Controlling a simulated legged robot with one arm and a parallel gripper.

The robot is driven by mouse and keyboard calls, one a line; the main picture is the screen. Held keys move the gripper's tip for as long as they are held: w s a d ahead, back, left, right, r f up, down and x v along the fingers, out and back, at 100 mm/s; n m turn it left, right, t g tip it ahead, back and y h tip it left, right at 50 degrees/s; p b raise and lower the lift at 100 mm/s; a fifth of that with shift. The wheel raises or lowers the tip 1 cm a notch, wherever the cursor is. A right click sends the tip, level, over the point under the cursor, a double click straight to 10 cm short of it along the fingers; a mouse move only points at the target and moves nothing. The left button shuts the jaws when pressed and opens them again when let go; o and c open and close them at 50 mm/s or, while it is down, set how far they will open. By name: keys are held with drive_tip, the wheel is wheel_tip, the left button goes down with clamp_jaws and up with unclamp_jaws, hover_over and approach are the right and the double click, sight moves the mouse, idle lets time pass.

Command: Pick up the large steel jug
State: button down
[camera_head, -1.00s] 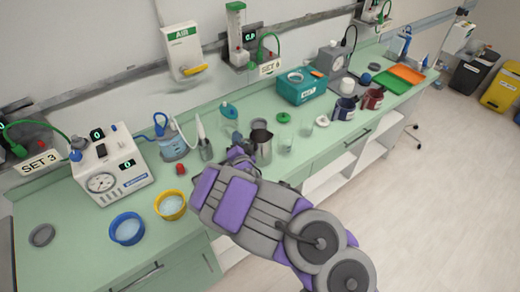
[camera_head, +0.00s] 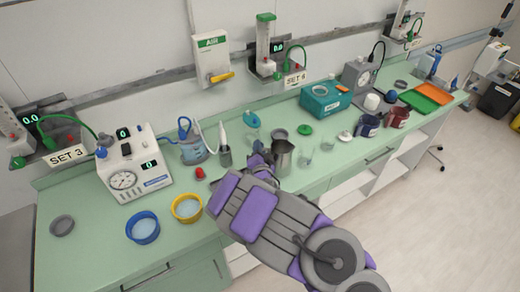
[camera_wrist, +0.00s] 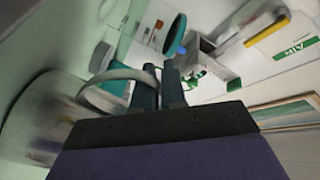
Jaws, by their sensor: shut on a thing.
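The large steel jug (camera_head: 284,162) is upright at the middle of the green counter in the head view. Its curved metal side (camera_wrist: 38,118) fills the left of the wrist view, and its pale handle (camera_wrist: 100,92) loops toward my fingers. My gripper (camera_wrist: 160,88) is shut on the handle in the wrist view. In the head view my gripper (camera_head: 262,158) is at the jug's left side, partly hidden by my arm. I cannot tell whether the jug's base touches the counter.
A smaller grey cup (camera_head: 279,134) is just behind the jug. Clear beakers (camera_head: 305,154) stand close on its right. A grey pot with a white tool (camera_head: 225,156) and a red cap (camera_head: 200,173) are to the left. Yellow (camera_head: 187,207) and blue (camera_head: 143,227) bowls sit near the front edge.

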drive_tip(key=r, duration=0.1)
drive_tip(key=s+r+p, duration=0.1)
drive_tip(key=r, duration=0.1)
drive_tip(key=shift+s+a+r, duration=0.15)
drive_tip(key=shift+s+a, duration=0.15)
drive_tip(key=shift+a, duration=0.05)
drive_tip(key=s+a+r+p, duration=0.1)
drive_tip(key=s+a+p, duration=0.1)
drive_tip(key=s+p, duration=0.5)
drive_tip(key=shift+s+a+r, duration=0.15)
drive_tip(key=shift+s+r, duration=0.1)
drive_tip(key=shift+s, duration=3.3)
